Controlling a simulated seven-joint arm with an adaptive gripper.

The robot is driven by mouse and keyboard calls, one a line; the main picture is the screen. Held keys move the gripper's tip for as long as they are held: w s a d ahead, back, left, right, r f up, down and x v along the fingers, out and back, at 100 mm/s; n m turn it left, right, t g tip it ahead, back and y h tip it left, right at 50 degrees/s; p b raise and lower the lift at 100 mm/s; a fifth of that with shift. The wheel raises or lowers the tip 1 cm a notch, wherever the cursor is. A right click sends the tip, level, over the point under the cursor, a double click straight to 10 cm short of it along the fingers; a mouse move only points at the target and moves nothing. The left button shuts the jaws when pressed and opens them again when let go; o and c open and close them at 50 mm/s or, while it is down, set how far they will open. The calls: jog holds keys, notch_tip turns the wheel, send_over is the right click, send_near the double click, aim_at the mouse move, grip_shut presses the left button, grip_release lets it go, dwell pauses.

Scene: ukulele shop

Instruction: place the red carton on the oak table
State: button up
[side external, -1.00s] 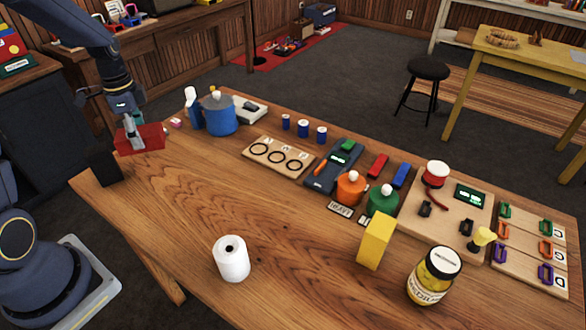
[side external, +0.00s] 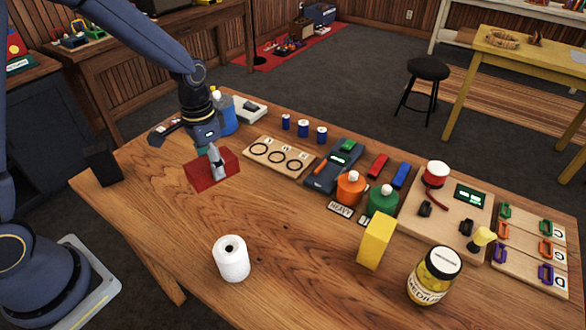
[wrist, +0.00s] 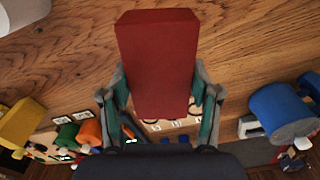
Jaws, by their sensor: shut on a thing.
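The red carton (side external: 213,172) is a plain red box held by my gripper (side external: 215,165) over the left part of the oak table (side external: 150,215). In the wrist view the red carton (wrist: 160,60) sits between both fingers, which press on its two sides. Whether its underside touches the wood or hangs a little above it cannot be told. In the wrist view the bare wood of the oak table (wrist: 235,45) shows around the carton.
A board with rings (side external: 278,157) lies close right of the carton. A black block (side external: 103,166) is at the left edge, and a white roll (side external: 231,258) stands in front. Bare wood lies between them.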

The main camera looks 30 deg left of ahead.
jog(key=n, duration=0.3)
jog(key=shift+w+r, duration=0.1)
jog(key=shift+w, duration=0.2)
jog(key=shift+s+a+m, duration=0.1)
jog(key=shift+s+m, duration=0.15)
jog(key=shift+m, duration=0.95)
jog(key=m, duration=0.1)
jog(key=a+m, duration=0.1)
jog(key=s+a+m, duration=0.1)
jog(key=shift+s+a+r+m, duration=0.1)
jog(key=shift+r+m, duration=0.15)
jog(key=shift+m, duration=0.05)
jog(key=s+a+r, duration=0.2)
jog(key=s+a, duration=0.2)
jog(key=a, duration=0.4)
jog(key=s+a+r+m, duration=0.1)
jog(key=s+a+r, duration=0.1)
jog(key=a, duration=0.6)
jog(key=shift+s+r+m, duration=0.15)
jog(key=shift+s+m, duration=0.15)
jog(key=shift+s, duration=0.6)
